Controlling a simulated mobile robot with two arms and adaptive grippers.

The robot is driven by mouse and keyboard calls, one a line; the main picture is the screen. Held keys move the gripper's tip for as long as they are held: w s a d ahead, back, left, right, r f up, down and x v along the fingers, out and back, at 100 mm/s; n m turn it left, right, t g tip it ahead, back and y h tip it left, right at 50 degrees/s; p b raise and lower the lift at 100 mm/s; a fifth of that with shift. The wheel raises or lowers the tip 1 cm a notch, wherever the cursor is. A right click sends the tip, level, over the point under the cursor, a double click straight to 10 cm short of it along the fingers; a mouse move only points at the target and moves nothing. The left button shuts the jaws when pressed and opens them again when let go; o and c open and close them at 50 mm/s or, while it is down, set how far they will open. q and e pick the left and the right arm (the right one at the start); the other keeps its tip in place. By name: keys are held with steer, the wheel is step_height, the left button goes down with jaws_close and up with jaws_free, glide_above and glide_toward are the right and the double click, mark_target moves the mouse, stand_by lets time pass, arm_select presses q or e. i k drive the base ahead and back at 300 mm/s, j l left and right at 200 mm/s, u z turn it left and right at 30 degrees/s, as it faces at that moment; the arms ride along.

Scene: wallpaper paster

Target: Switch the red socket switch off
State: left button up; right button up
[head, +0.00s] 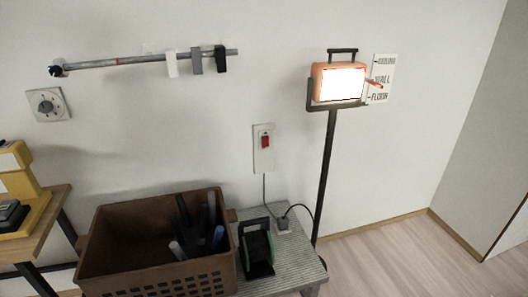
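The red switch (265,142) sits on a white upright socket plate (263,164) on the wall, near the middle of the head view. The switch is small here, and I cannot tell which way its rocker is tipped. A grey cable (264,190) runs down from the plate. The work lamp (338,83) on a black stand to the right of the plate is lit bright white. Neither of my grippers shows in the head view.
Below the socket, a brown crate (150,268) holding dark tools and a grey ridged platform (302,262) with a black-green item (257,252) stand against the wall. The lamp's pole (325,180) rises at right. Bare floor (400,262) lies at lower right.

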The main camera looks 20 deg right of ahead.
mark_target(265, 139)
steer(key=i+l, duration=0.2)
steer(key=i, duration=0.2)
steer(key=i+l, duration=0.25)
steer(key=i, duration=0.2)
steer(key=z, duration=0.05)
